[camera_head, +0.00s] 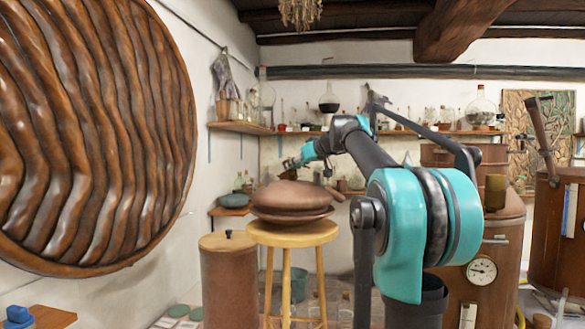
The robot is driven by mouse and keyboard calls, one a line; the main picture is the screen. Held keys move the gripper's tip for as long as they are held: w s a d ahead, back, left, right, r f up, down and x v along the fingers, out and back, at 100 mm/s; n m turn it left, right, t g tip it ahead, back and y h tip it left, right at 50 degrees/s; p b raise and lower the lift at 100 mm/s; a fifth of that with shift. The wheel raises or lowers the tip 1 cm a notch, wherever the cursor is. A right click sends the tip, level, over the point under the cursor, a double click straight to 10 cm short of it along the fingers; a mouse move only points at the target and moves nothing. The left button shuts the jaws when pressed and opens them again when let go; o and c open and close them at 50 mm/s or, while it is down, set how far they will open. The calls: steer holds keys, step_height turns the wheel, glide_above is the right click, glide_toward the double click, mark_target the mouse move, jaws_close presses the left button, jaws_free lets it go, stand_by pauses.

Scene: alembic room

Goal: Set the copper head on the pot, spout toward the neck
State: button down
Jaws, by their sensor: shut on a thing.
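The copper head (290,196) is a broad brown dome with a flared lower rim, over the round wooden stool (292,232). A short spout-like piece shows at its right side, pointing right. My gripper (290,164) is at the top of the head, small and partly hidden by its own wrist; it is shut on the head. I cannot tell whether the rim still touches the stool. A large copper pot (510,262) with a round dial stands at right, partly behind my arm. A brown tube, possibly the neck (540,125), slants above another copper vessel (560,235) at far right.
A brown cylinder (229,285) with a small dark knob stands left of the stool. A big carved wooden disc (90,130) fills the left wall. Shelves (240,128) with glassware line the back walls. A dark olive cup-like thing (495,192) stands on the pot's top.

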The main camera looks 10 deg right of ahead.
steer(key=shift+f, duration=0.7)
stand_by(1.4)
steer(key=shift+f, duration=0.75)
stand_by(0.7)
steer(key=c, duration=1.1)
jaws_free()
